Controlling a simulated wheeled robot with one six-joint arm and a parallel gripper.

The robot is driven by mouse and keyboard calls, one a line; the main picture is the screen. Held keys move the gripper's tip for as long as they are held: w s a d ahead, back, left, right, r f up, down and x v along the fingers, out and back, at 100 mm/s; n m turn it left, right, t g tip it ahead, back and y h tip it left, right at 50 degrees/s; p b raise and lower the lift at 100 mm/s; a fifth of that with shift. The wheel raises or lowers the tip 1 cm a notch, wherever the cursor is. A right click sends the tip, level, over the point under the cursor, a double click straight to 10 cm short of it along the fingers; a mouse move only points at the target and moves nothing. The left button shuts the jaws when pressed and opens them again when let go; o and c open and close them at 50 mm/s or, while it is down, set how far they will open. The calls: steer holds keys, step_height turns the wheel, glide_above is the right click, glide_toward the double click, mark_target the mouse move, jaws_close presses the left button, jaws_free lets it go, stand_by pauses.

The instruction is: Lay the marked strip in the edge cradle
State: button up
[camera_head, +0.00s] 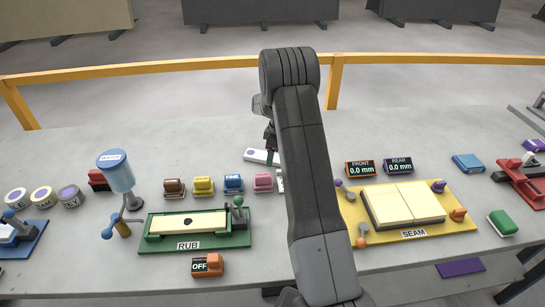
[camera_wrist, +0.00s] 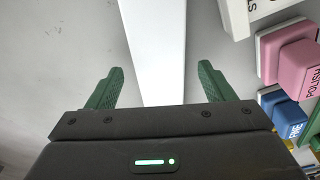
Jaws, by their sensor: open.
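A white strip (camera_wrist: 153,45) lies between my gripper's two green fingers in the wrist view, with a gap on each side. My gripper (camera_wrist: 157,84) is open and empty, reaching over the strip's near end. In the head view a pale strip (camera_head: 256,155) lies on the slab at the back middle, partly hidden by my gripper and arm. I cannot make out a mark on it for certain. A red fixture (camera_head: 519,179) stands at the far right and a blue fixture (camera_head: 17,241) at the far left; I cannot tell which is the edge cradle.
Coloured blocks (camera_head: 203,185) stand in a row left of my arm; the pink (camera_wrist: 289,57) and blue (camera_wrist: 283,115) blocks lie close right of my gripper. The green RUB station (camera_head: 237,238) and yellow SEAM station (camera_head: 375,238) occupy the front.

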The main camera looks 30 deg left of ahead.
steer(key=shift+f, duration=0.45)
steer(key=c, duration=1.5)
steer(key=shift+o, duration=0.2)
steer(key=shift+r, duration=0.2)
